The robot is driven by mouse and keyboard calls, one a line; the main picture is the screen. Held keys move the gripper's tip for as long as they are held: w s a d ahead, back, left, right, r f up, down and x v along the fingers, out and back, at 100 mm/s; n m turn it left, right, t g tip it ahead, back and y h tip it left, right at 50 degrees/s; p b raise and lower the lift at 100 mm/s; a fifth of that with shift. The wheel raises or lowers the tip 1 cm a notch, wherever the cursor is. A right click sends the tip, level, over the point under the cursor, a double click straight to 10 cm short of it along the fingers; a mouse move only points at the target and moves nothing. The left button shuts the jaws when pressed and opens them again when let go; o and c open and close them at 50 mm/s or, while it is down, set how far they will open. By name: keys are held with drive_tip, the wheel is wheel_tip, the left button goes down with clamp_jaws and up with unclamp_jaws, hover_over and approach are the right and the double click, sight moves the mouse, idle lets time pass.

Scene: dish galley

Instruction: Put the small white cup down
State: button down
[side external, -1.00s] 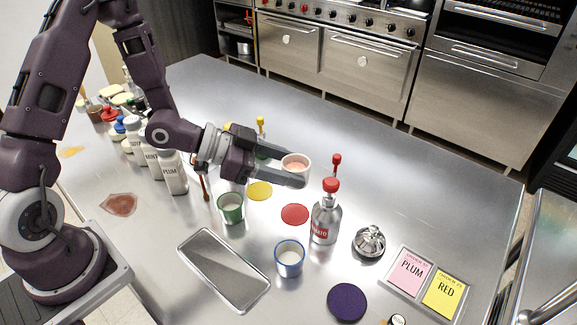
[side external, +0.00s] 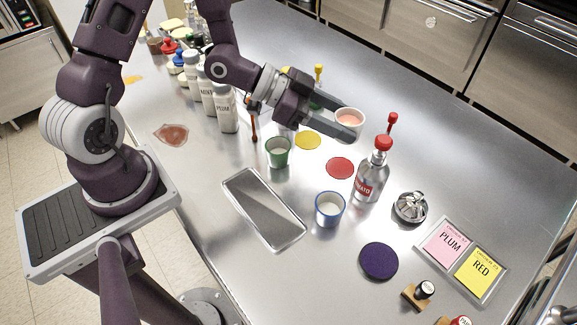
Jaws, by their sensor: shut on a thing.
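My gripper (side external: 347,125) is shut on the small white cup (side external: 352,116). The cup is upright, with a pinkish inside. It is held in the air over the steel table (side external: 440,130), above and behind the red disc (side external: 340,168) in the picture. My near finger hides part of its side. A blue-rimmed white cup (side external: 329,209) and a green cup (side external: 278,152) stand apart from it on the table.
A tomato bottle (side external: 371,180) with a red top stands just right of my gripper. A yellow disc (side external: 308,140), purple disc (side external: 378,260), metal lid (side external: 410,207), grey tray (side external: 262,208) and label cards (side external: 450,244) lie around. White bottles (side external: 226,108) stand at left.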

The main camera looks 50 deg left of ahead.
drive_tip(key=s+d+r+m+g+h, duration=0.1)
drive_tip(key=s+d+m+g+h, duration=0.2)
drive_tip(key=s, duration=0.7)
drive_tip(key=m+g, duration=0.5)
drive_tip(key=m, duration=0.1)
hover_over(267, 211)
drive_tip(key=shift+g+h, duration=0.3)
wheel_tip(267, 211, down, 11)
drive_tip(key=shift+r, duration=0.2)
drive_tip(key=shift+f, duration=0.1)
drive_tip(key=c, duration=0.6)
unclamp_jaws()
